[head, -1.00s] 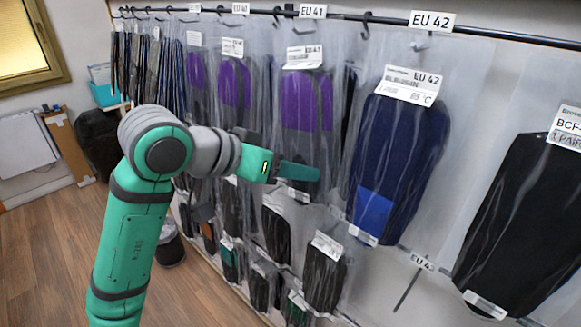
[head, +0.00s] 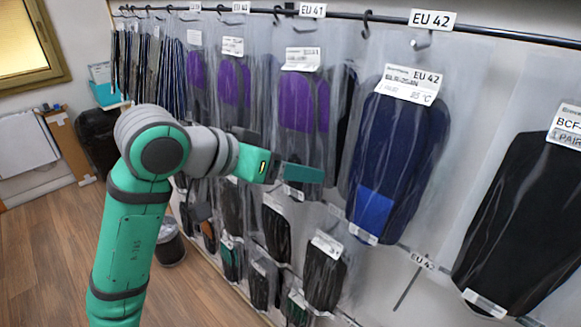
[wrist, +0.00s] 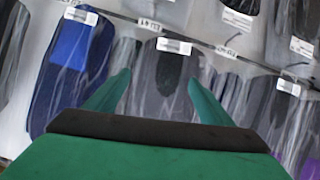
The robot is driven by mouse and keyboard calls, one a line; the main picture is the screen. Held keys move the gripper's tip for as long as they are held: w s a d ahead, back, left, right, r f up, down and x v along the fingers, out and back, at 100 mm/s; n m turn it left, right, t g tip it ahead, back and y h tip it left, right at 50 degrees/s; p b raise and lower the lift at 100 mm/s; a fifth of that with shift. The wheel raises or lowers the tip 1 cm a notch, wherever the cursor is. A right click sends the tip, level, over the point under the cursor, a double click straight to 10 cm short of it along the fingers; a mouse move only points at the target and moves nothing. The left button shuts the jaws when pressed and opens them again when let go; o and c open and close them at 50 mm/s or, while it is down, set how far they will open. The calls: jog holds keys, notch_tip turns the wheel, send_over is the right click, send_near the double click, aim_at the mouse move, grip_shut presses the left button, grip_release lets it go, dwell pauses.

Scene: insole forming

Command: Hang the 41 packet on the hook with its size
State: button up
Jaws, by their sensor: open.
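In the head view, a packet with purple insoles (head: 303,105) hangs under the EU 41 sign (head: 312,10). Its own label is too small to read for certain. A packet with blue insoles (head: 398,150), labelled EU 42, hangs to its right under the EU 42 sign (head: 432,19). My gripper (head: 305,174) is in front of the lower part of the purple packet. In the wrist view, my gripper (wrist: 158,95) is open, its two green fingers apart. A dark packet (wrist: 165,75) shows between and beyond the fingers. I see nothing held.
A black rail (head: 360,20) with hooks runs along the top of the wall. A black insole packet (head: 515,210) hangs at the right. Several dark packets (head: 325,275) hang in a lower row. The wooden floor (head: 50,260) at left is clear.

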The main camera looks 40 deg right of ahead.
jog(key=shift+v, duration=5.25)
jog(key=w+f+n+t+h, duration=0.6)
jog(key=w+f+n+t, duration=0.25)
jog(key=w+f, duration=0.5)
jog(key=s+a+f+n+t+y, duration=0.2)
jog(key=a+f+n+t+y, duration=0.25)
jog(key=f, duration=0.65)
jog(key=s+a+f+n+t+y, duration=0.1)
jog(key=a+f+n+t+y, duration=0.4)
jog(key=f, duration=0.6)
jog(key=s+a+f+n+g+y, duration=0.25)
jog(key=s+a+f+y, duration=0.5)
jog(key=s+f, duration=0.6)
jog(key=s+a+m, duration=0.2)
jog(key=s+a, duration=0.1)
jog(key=s, duration=0.8)
jog(key=s+a+m, duration=0.2)
jog(key=s+a, duration=0.2)
jog(key=s, duration=0.7)
jog(key=shift+r+m+y, duration=0.3)
jog(key=shift+r+m, duration=0.05)
jog(key=shift+r, duration=0.05)
